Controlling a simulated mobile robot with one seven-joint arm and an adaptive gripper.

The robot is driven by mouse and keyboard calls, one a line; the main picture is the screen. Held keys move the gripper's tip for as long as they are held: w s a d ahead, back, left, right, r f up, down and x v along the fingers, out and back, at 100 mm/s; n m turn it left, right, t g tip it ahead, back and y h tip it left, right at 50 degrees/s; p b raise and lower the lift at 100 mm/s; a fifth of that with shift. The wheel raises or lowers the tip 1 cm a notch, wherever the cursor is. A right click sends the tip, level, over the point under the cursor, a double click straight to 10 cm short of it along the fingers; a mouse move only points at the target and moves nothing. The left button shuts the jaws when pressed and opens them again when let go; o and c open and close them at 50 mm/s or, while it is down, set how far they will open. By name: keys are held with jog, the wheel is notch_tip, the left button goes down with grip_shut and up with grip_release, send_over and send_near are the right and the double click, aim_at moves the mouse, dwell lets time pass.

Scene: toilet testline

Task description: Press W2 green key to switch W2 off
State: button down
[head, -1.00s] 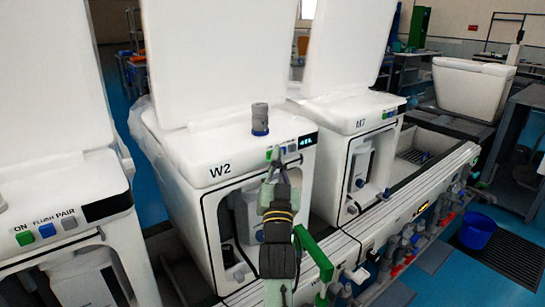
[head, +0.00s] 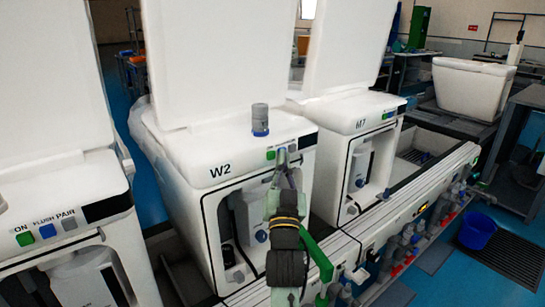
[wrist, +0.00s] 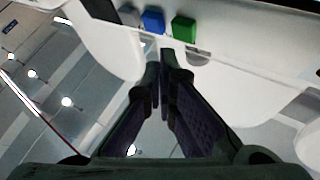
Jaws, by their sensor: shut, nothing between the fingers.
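The W2 unit (head: 220,171) is a white toilet with its lid up. Its green key (head: 270,155) is on the front panel, left of a small dark display (head: 307,142) that shows no lit digits. My gripper (head: 282,153) is shut and empty, with its tips at the panel just right of the green key, hiding part of the key row. In the wrist view the green key (wrist: 184,28), blue key (wrist: 153,21) and grey key (wrist: 130,15) sit in a row just beyond my fingertips (wrist: 165,55). I cannot tell whether the tips touch the panel.
A grey-and-blue cylinder (head: 260,120) stands on W2's top. Another white unit (head: 360,115) stands to the right, and one with ON, FLUSH and PAIR keys (head: 47,231) at left. A white rail with a green block (head: 315,257) runs below my arm.

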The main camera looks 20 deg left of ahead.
jog(key=shift+s+d, duration=0.8)
jog(key=shift+d, duration=0.25)
jog(key=shift+s+d, duration=0.75)
jog(key=shift+d, duration=0.3)
